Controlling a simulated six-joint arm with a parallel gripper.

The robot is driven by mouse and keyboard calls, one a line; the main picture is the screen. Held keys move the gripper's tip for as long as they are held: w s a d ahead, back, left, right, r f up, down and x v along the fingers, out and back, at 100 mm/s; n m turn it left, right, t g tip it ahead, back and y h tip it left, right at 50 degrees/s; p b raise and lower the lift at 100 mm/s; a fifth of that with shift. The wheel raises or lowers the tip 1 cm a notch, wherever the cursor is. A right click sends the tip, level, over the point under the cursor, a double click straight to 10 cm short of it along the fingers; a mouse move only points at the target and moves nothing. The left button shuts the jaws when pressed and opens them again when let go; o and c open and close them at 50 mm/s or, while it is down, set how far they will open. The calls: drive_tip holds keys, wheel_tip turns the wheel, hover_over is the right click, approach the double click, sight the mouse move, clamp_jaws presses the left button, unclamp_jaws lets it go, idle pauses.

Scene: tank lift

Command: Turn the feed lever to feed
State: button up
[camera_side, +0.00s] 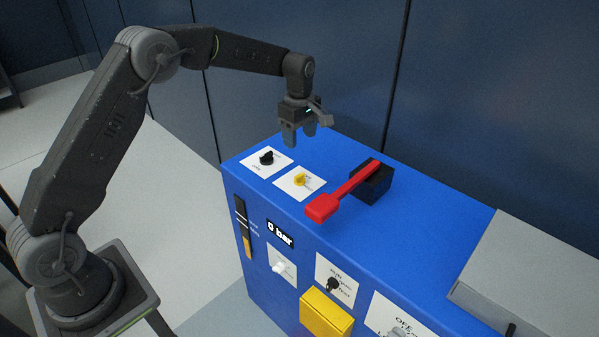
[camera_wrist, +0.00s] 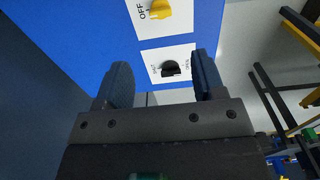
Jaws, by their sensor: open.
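The blue machine (camera_side: 430,222) carries several controls, and I cannot tell by label which is the feed lever. A red lever (camera_side: 345,194) on a black block lies across its top, its broad end toward the front edge. A black knob (camera_side: 267,158) and a yellow knob (camera_side: 300,180) sit on white plates at the top left. My gripper (camera_side: 305,130) is open and empty above the back of the top, behind the knobs. In the wrist view, the black knob (camera_wrist: 171,68) shows between and beyond the fingers, with the yellow knob (camera_wrist: 155,8) above it.
The machine's front has a display reading 0 bar (camera_side: 280,234), a white knob (camera_side: 280,267), a black knob (camera_side: 333,285), a yellow box (camera_side: 326,315) and a partly cut-off lower plate. A grey box (camera_side: 530,265) is at right. Dark wall panels stand close behind.

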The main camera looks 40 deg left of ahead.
sight(300, 175)
wheel_tip(300, 175, down, 12)
drive_tip(key=shift+f, duration=0.2)
drive_tip(key=shift+c, duration=0.2)
drive_tip(key=c, duration=0.9)
